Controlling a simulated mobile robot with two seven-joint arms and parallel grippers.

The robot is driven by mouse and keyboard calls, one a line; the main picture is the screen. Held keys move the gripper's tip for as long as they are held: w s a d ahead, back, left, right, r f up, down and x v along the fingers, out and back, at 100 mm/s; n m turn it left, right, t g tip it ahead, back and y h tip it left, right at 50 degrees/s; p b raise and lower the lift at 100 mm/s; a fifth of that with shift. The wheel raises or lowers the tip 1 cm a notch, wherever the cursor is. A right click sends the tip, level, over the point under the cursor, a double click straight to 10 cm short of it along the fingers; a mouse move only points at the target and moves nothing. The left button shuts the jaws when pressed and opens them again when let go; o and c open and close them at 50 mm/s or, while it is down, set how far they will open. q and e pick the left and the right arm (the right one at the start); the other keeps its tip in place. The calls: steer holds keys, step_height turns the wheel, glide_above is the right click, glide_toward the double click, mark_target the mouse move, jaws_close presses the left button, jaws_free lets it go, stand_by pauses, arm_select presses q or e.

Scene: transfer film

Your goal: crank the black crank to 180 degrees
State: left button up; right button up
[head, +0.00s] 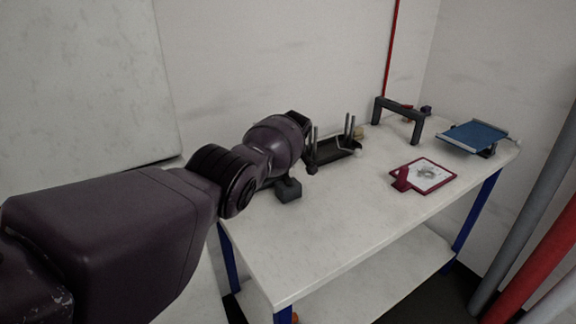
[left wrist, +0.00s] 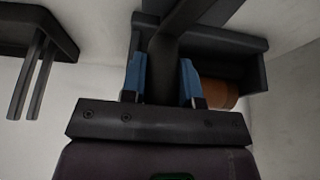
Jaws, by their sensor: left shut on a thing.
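The black crank (left wrist: 160,62) shows in the left wrist view as a dark bar running up into a wider arm at the top. My left gripper (left wrist: 163,78) has its two blue fingers on either side of this bar and is shut on it. A dark housing (left wrist: 230,58) stands behind the crank to the right, with a brown-orange cylinder (left wrist: 218,93) beneath it. In the head view my left arm covers most of the crank and gripper; a dark block (head: 288,190) shows just below the wrist. I cannot tell the crank's angle. My right gripper is not in view.
A black tray with upright rods (head: 335,151) stands close to the right of my left wrist. Farther right are a grey arch (head: 399,118), a red-framed board (head: 424,175) and a blue platform (head: 474,135). The white table's (head: 330,228) front is clear.

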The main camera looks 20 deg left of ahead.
arm_select(q)
steer(key=shift+s+a+n+g+b, duration=0.15)
steer(key=shift+s+a+n+g, duration=0.1)
steer(key=shift+n, duration=0.4)
steer(key=shift+s+a+n+g+b, duration=0.15)
steer(key=shift+s+n+g, duration=0.1)
steer(key=shift+n, duration=0.4)
